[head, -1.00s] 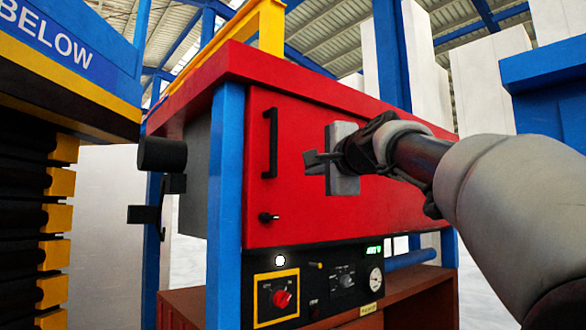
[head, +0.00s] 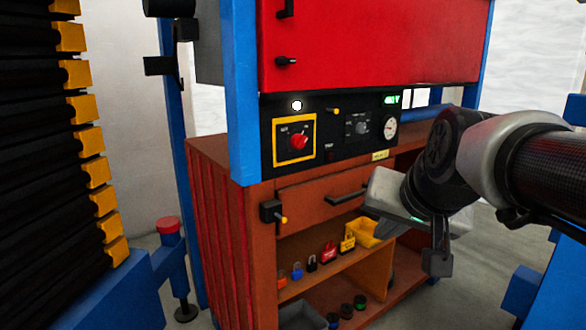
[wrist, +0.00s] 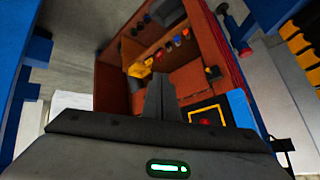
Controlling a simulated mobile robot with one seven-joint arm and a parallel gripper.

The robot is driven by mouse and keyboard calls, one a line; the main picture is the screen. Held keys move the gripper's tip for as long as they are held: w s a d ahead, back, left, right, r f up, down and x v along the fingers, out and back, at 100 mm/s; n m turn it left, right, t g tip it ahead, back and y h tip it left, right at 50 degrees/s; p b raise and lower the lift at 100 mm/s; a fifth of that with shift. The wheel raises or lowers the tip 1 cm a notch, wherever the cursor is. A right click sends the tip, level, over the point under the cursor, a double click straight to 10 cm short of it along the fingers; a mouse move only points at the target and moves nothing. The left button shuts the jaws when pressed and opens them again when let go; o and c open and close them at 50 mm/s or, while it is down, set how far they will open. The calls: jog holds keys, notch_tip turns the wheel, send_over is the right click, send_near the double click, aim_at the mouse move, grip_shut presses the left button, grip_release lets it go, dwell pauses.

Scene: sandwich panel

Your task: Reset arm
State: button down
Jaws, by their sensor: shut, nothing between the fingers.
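My gripper (wrist: 160,95) shows in the wrist view with its two dark fingers together, shut and empty. In the head view its pale hand (head: 390,193) hangs in front of the right part of the brown cabinet (head: 265,210), below and right of the control panel (head: 340,140). My arm reaches in from the right edge, bent at the wrist. I cannot tell how far the hand is from the cabinet front.
The red door (head: 370,45) above the panel is closed. Several padlocks (head: 328,252) and a yellow bin (head: 364,232) stand on the open shelf. A blue post (head: 241,90) stands left of the panel. Black bellows with yellow blocks (head: 88,140) fill the left side; blue structures (head: 525,290) stand right.

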jog(key=s+a+f+n+g+b, duration=0.1)
jog(key=s+a+f+n+g, duration=0.2)
jog(key=s+f, duration=0.95)
notch_tip(320, 180, up, 24)
jog(key=p, duration=2.2)
jog(key=shift+s+d+r+n, duration=0.25)
jog(key=shift+s+d+n, duration=0.15)
